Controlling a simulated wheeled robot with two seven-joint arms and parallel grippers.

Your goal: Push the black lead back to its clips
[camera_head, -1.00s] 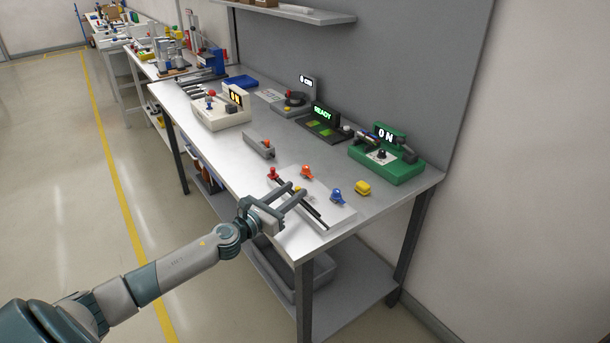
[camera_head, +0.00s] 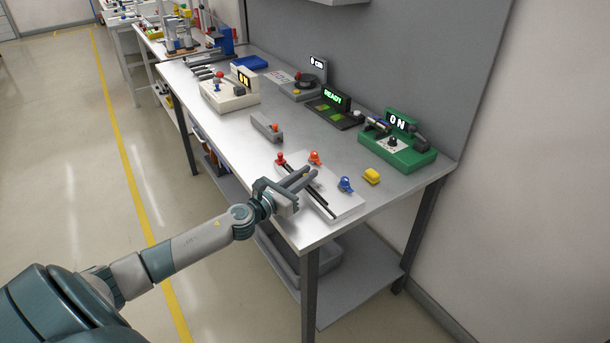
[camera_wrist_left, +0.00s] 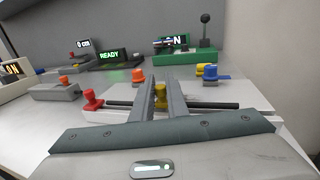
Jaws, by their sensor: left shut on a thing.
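A white board (camera_head: 348,208) lies at the near end of the bench with a red knob (camera_head: 280,159), an orange knob (camera_head: 315,157) and a blue knob (camera_head: 345,184) on it. A straight black lead (camera_head: 322,203) runs along the board's near side. It also shows in the left wrist view (camera_wrist_left: 215,105), crossing behind my fingers. My left gripper (camera_head: 312,173) reaches over the board from the near side. Its fingers are shut on a small yellow knob (camera_wrist_left: 160,96), seen between them in the wrist view; the head view hides it. Whether the fingers touch the lead I cannot tell.
A green meter (camera_head: 398,155), a READY pad (camera_head: 330,110) and a cream meter (camera_head: 229,95) stand further back. Bare bench lies left of the board.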

